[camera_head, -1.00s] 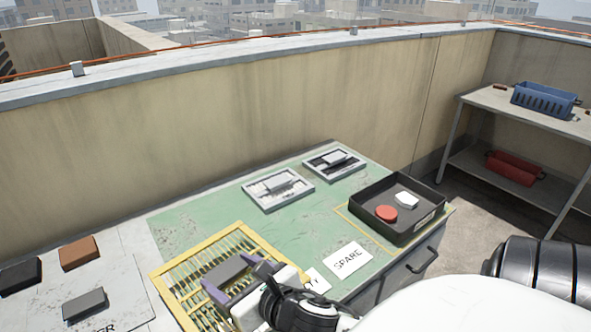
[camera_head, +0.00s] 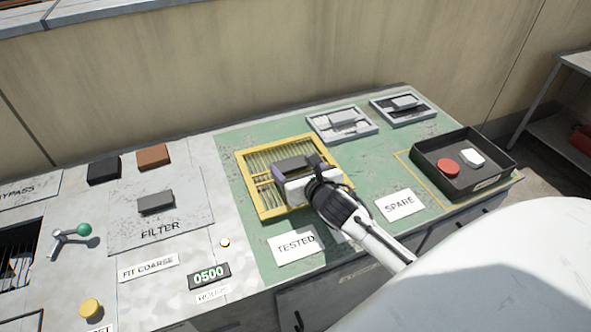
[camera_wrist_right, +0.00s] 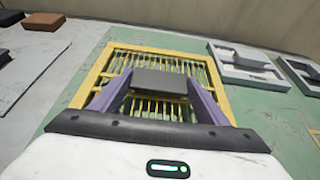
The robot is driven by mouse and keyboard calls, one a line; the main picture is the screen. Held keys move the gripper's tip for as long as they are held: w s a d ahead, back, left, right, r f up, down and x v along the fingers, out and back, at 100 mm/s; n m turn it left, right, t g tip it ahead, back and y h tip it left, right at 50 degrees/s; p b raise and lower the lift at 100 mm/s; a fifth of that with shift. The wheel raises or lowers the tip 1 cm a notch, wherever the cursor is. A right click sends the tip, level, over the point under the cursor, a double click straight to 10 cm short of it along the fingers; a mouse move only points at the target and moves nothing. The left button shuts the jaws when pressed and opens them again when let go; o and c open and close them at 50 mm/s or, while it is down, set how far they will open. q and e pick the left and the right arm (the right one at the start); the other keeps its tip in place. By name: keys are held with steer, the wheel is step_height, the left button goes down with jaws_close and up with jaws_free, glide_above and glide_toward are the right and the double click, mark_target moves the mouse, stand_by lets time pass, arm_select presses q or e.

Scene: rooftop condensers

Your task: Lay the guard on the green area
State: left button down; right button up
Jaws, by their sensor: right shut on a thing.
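The guard (camera_head: 247,186) is a yellow frame with thin yellow bars and a dark grey block handle (camera_head: 292,163). My right gripper (camera_head: 298,170) is shut on this handle. The guard is over the left part of the green area (camera_head: 372,165), behind the TESTED label (camera_head: 296,245); it looks flat, and I cannot tell whether it touches the surface. In the right wrist view the guard (camera_wrist_right: 104,72) shows beyond my purple fingers, with the handle (camera_wrist_right: 157,87) between them. My left gripper is not in view.
Two grey framed filters (camera_head: 342,133) (camera_head: 418,118) lie at the back of the green area. A black tray (camera_head: 428,175) with a red and a white piece stands right. A SPARE label (camera_head: 400,204) lies in front. The FILTER plate (camera_head: 190,222) is left.

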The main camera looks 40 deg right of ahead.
steer(key=shift+f, duration=0.6)
steer(key=o, duration=1.3)
steer(key=shift+f, duration=0.15)
steer(key=shift+o, duration=0.2)
steer(key=p+v, duration=0.1)
steer(key=v, duration=1.1)
